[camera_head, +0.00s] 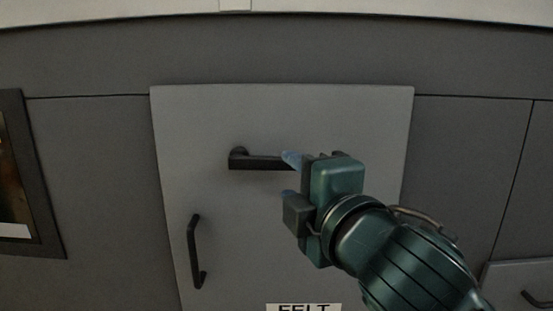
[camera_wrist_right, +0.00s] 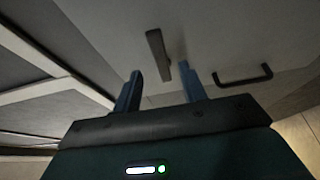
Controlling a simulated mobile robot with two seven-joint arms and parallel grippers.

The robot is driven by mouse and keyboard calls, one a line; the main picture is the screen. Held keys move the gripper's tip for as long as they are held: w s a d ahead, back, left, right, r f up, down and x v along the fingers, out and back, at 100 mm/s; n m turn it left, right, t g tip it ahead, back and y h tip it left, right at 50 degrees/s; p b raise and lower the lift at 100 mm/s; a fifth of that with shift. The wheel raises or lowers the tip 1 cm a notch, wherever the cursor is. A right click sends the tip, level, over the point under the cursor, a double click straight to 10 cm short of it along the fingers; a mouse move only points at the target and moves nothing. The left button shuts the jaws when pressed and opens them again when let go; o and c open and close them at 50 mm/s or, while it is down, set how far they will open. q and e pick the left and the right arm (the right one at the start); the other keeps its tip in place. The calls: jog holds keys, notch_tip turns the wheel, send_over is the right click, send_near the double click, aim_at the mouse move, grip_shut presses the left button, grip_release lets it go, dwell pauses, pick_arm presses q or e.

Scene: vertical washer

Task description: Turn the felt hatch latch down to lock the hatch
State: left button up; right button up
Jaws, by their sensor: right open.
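The felt hatch (camera_head: 300,240) is a light grey panel with a partly cut-off "FELT" label (camera_head: 304,307) at its lower edge. Its black lever latch (camera_head: 258,162) lies about horizontal, with its pivot at the left end and its right end hidden behind my right gripper. My right gripper (camera_head: 289,176) is open at the latch's right end, one blue fingertip overlapping the lever in the head view. In the right wrist view the latch (camera_wrist_right: 158,55) shows beyond and between the two blue fingers of the gripper (camera_wrist_right: 164,82). I cannot tell if they touch. My left gripper is not in view.
A black bar handle (camera_head: 195,252) is on the hatch's lower left; it also shows in the right wrist view (camera_wrist_right: 243,78). A dark-framed panel (camera_head: 40,205) is at the far left. Grey wall panels surround the hatch.

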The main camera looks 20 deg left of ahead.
aim_at(277, 165)
jog(key=p+x, duration=0.1)
jog(key=x, duration=0.6)
jog(key=shift+w+a, duration=0.1)
jog(key=shift+w, duration=0.2)
jog(key=shift+c, duration=0.3)
grip_shut()
